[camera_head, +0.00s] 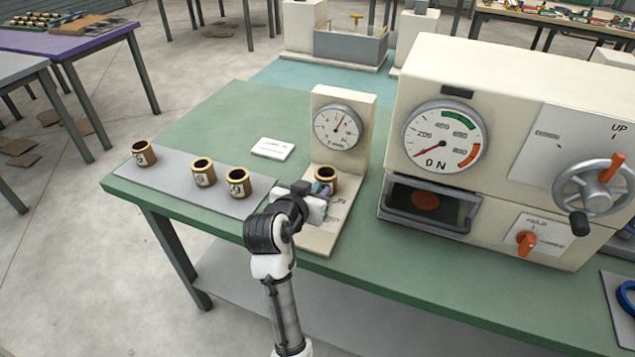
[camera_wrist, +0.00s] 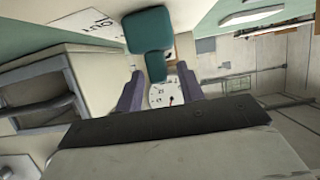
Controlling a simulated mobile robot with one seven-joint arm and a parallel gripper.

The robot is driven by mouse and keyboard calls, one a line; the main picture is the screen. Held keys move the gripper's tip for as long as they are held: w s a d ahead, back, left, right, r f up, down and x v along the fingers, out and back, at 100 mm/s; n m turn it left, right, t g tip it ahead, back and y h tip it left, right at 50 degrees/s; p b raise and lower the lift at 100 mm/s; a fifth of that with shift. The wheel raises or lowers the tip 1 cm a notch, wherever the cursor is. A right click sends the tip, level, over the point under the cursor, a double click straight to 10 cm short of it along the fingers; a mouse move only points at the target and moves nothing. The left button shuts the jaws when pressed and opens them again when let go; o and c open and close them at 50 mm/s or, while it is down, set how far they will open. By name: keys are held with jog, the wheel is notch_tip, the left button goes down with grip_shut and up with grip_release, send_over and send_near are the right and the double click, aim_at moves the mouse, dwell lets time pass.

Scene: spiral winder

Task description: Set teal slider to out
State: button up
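The teal slider (camera_wrist: 148,30) shows in the wrist view as a large rounded teal block with a smaller teal block (camera_wrist: 155,66) below it. My gripper (camera_wrist: 161,76) has its two grey-purple fingers apart, with the smaller teal block near their tips and gaps visible at the sides; I cannot tell any contact. In the head view my gripper (camera_head: 322,189) is at the cream gauge stand (camera_head: 345,100), in front of a brass cup (camera_head: 326,179). It mostly hides the slider there. A printed label (camera_wrist: 90,27), partly readable, lies left of the slider in the wrist view.
Several numbered brass cups, one of them here (camera_head: 238,182), stand on a grey mat (camera_head: 185,174) to the left. A white card (camera_head: 272,149) lies behind. A large cream machine (camera_head: 470,130) with dial, window and handwheel stands close on the right. The green table's (camera_head: 225,110) back left is clear.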

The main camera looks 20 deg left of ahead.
aim_at(314, 190)
jog(key=shift+x, duration=1.55)
grip_shut()
